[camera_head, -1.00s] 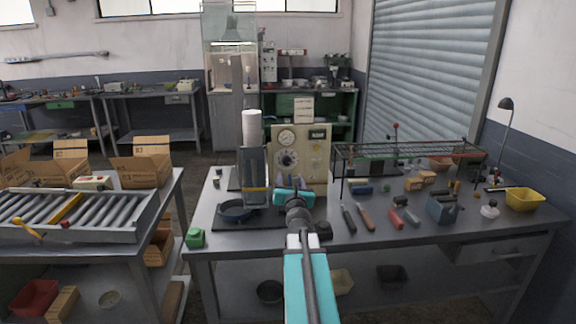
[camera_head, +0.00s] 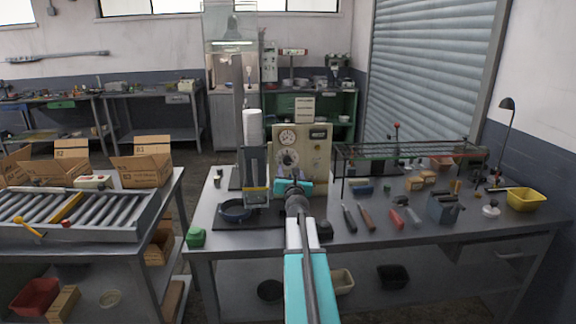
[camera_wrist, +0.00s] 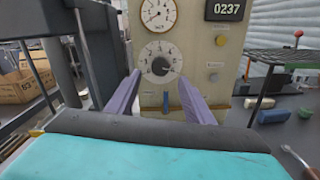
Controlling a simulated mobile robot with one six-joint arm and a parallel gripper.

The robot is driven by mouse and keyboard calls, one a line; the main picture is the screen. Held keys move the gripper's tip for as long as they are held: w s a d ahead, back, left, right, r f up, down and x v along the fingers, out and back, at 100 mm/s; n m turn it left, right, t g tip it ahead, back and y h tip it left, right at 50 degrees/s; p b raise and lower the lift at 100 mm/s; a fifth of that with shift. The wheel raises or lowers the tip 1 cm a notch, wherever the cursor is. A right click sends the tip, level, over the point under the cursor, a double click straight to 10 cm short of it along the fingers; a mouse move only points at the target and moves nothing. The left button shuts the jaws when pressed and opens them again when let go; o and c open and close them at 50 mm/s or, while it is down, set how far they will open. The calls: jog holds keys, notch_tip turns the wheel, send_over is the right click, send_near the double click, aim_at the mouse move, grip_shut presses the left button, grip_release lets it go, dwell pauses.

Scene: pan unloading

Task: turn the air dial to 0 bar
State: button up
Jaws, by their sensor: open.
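The air dial is a black round knob (camera_wrist: 160,66) on a numbered white scale, on the front of a beige control box (camera_head: 318,160). It also shows in the head view as a dark knob (camera_head: 287,159). I cannot read its setting for sure. A pressure gauge (camera_wrist: 157,13) sits above it. My gripper (camera_wrist: 159,77) is open, its two purple fingers pointing at the box on either side of the dial in the wrist view. Nothing is between the fingers, and they look short of the knob. In the head view my gripper (camera_head: 292,183) is in front of the box's lower part.
A digital display reading 0237 (camera_wrist: 228,10) and a blue lever (camera_wrist: 166,102) are on the box. A press column with a dark pan (camera_head: 235,213) stands at left. A green wire rack (camera_head: 405,150) and several tools lie to the right on the grey bench.

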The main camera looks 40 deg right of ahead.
aim_at(287, 162)
jog(key=shift+x, duration=3.6)
jog(key=c, duration=1)
jog(key=shift+a, duration=0.1)
jog(key=shift+c, duration=0.2)
